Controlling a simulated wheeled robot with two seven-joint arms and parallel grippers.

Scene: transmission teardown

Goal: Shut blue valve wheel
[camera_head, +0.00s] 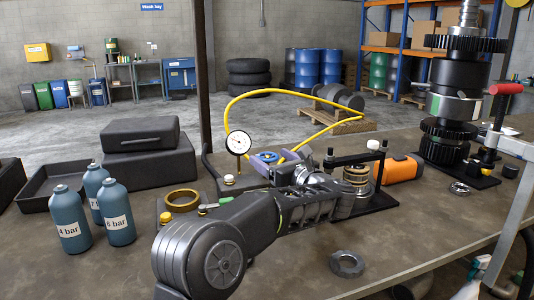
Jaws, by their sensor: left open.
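The blue valve wheel (265,157) sits low behind my left wrist, right of a round white pressure gauge (238,142). It is small, and its far side and spokes are hard to make out. My left arm reaches in from the bottom, and my left gripper (283,163) is open at the wheel's right side. The fingers overlap the wheel's edge in the picture; I cannot tell whether they touch it. My right gripper is not in view.
A yellow hose (229,100) arches behind the wheel. Blue bottles (117,213) and a black case (150,160) stand left. A brass ring (182,200) lies nearer. A spring fixture (357,180), orange cylinder (399,169) and tall gear stack (456,95) stand right. The front bench is mostly clear.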

